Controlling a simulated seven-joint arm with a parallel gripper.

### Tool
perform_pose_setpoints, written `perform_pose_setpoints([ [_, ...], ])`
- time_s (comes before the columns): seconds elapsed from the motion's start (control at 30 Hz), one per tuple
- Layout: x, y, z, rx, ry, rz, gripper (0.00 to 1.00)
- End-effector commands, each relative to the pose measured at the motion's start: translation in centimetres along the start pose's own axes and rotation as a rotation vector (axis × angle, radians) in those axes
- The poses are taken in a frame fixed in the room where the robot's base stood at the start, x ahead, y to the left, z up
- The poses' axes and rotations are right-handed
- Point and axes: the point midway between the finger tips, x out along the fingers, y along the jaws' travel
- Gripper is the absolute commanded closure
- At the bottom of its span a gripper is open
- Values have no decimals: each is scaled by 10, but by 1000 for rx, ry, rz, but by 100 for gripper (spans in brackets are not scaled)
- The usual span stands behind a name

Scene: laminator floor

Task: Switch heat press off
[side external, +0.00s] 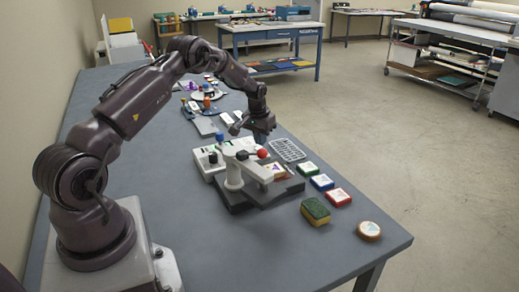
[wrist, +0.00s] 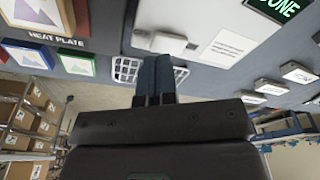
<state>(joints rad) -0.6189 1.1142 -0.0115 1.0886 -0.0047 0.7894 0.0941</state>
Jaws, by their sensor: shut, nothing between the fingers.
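The heat press (side external: 233,178) stands on the blue-grey table, with a dark base, a pale upright and arm, and a red ball knob (side external: 262,153). A pale box with a black knob (side external: 213,158) sits at its left side. Which part is the off switch I cannot tell. My gripper (side external: 262,138) hangs just behind the press, above the table, its fingers together and empty. In the wrist view the closed dark fingers (wrist: 155,72) point at a white panel (wrist: 222,28) and a pale bar. Contact cannot be told.
A wire rack (side external: 288,150) lies right of the press; it also shows in the wrist view (wrist: 125,70). Green, blue (side external: 322,182) and red framed tiles, a sponge (side external: 316,211) and a round piece (side external: 369,230) lie along the right edge. The front table area is clear.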

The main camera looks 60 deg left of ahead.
Motion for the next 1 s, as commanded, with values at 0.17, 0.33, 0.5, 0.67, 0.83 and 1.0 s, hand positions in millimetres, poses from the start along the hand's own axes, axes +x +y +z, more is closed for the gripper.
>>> perform_pose_setpoints([
  [0.17,0,0,0,0,0,0,100],
  [0.33,3,0,0,0,0,0,100],
  [0.5,5,0,1,0,0,0,100],
  [0.67,8,0,1,0,0,0,100],
  [0.83,10,0,1,0,0,0,100],
  [1.0,12,0,2,0,0,0,100],
])
